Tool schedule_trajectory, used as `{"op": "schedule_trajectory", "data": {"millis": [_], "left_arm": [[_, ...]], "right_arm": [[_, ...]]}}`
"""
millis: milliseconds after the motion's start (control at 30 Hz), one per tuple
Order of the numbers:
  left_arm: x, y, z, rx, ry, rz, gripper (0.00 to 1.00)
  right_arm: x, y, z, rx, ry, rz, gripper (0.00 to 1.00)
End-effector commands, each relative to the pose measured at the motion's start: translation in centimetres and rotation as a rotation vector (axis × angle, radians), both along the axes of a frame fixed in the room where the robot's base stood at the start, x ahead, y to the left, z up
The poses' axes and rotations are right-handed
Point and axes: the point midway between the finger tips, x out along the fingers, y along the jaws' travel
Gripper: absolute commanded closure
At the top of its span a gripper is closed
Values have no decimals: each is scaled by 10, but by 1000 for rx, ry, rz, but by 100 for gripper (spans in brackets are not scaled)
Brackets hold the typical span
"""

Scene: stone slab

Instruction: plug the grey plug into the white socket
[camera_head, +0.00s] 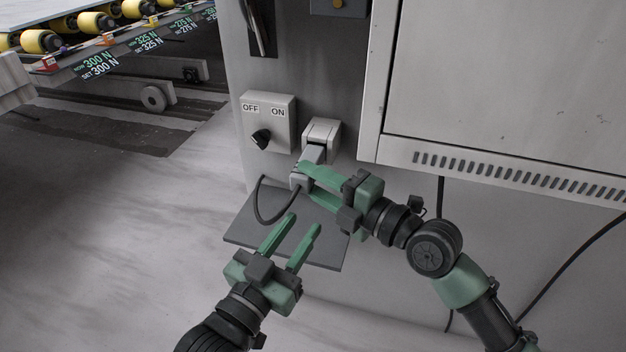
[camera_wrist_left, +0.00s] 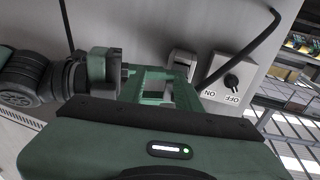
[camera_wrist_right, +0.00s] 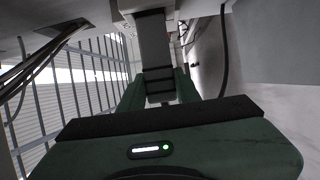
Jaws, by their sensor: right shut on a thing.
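The white socket (camera_head: 322,133) is on the grey cabinet wall, right of the OFF/ON switch box. My right gripper (camera_head: 306,178) is shut on the grey plug (camera_head: 313,154), just below the socket. The plug points up at the socket's underside; I cannot tell whether its tip is inside. In the right wrist view the plug (camera_wrist_right: 155,45) stands between the fingers and its front end is out of sight. A dark cable (camera_head: 262,207) loops from the plug's rear. My left gripper (camera_head: 304,222) is open and empty, lower down above a grey shelf.
The switch box (camera_head: 268,121) with a black knob is close left of the socket. The grey shelf (camera_head: 325,246) juts out below both grippers. A vented cabinet (camera_head: 500,90) overhangs on the right. Black cables hang below it. The floor at left is clear.

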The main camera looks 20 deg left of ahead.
Motion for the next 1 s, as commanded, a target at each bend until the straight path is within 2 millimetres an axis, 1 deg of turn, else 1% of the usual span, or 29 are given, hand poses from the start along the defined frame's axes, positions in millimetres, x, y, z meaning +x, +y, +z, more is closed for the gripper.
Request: {"op": "schedule_trajectory", "data": {"millis": [1000], "left_arm": [[-1,-2,20,-26,-103,-6,66]], "right_arm": [[0,0,1,1,-2,0,100]]}}
